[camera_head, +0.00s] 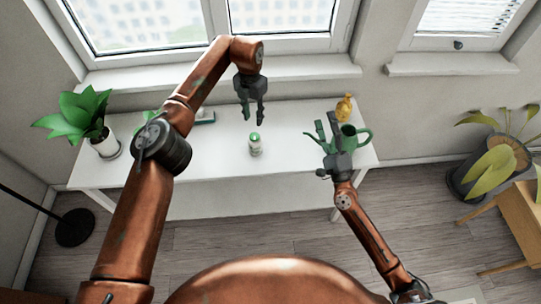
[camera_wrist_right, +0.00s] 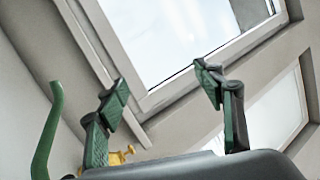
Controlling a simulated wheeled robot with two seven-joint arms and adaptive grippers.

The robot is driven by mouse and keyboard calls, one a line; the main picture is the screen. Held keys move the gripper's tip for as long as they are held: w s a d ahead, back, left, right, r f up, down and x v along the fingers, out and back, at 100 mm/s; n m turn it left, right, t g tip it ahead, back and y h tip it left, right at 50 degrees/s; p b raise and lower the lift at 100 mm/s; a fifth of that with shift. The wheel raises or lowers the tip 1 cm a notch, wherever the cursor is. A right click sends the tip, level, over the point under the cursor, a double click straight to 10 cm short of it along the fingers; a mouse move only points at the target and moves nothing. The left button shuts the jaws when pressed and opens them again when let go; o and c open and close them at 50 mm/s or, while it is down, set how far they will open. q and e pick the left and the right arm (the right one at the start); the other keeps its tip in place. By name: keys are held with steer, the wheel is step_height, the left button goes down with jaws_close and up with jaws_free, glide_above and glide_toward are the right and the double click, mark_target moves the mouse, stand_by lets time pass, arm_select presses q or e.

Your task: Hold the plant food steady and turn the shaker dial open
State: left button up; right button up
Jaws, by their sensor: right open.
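The plant food (camera_head: 255,146) is a small white shaker with a green top. It stands upright near the middle of the white table. The dial on it is too small to make out. My left gripper (camera_head: 253,120) hangs just above and behind it, pointing down with its fingers apart and nothing between them. My right gripper (camera_head: 320,132) is to the right of the shaker, over the table's right part, open and empty. Its two spread fingers (camera_wrist_right: 165,95) also show in the right wrist view, where the shaker is not in view.
A green watering can (camera_head: 352,140) stands right by my right gripper. A potted plant (camera_head: 103,142) stands at the left end of the white table (camera_head: 215,170). A small teal-and-white item (camera_head: 205,117) lies at the back left.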

steer(key=a+f+n+g+y, duration=0.2)
steer(key=a+n+y, duration=0.2)
steer(key=a+n, duration=0.3)
steer(key=n+g+y, duration=0.3)
steer(key=n+g, duration=0.4)
steer(key=n, duration=1.1)
glide_toward(260, 149)
steer(key=x, duration=0.5)
steer(key=shift+w+d+r, duration=0.2)
steer(key=shift+w+a+f, duration=0.1)
steer(key=shift+a+f, duration=0.05)
steer(key=shift+a, duration=0.05)
steer(key=shift+w+a+n+g+y, duration=0.25)
steer(key=shift+n+g+y, duration=0.05)
steer(key=x, duration=0.6)
steer(key=shift+w+a, duration=0.2)
steer(key=shift+w, duration=0.1)
steer(key=shift+c, duration=0.7)
steer(key=c, duration=1.2)
